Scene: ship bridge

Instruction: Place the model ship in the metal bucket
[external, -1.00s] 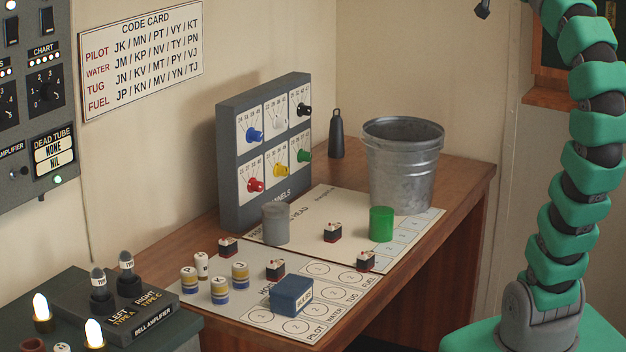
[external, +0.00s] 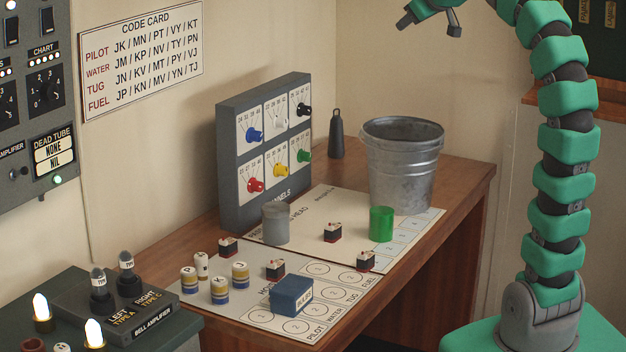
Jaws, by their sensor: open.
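Several small model ships with dark hulls and white tops stand on the desk sheets. One model ship (external: 333,232) is between the grey and green cylinders, another (external: 366,261) is at the sheet's right front, one (external: 275,269) is behind the blue block, and one (external: 228,247) is at the left. The metal bucket (external: 402,180) stands upright at the back right of the desk; its inside bottom is hidden. My gripper (external: 428,28) is at the top edge, above and clear of the bucket, its fingers apart and holding nothing visible.
A grey cylinder (external: 276,223), a green cylinder (external: 382,224) and a blue block (external: 291,296) stand near the ships. A knob panel (external: 265,150) rises behind them, with a dark bottle-shaped weight (external: 336,136) beside the bucket. Striped cylinders (external: 220,285) stand at the left.

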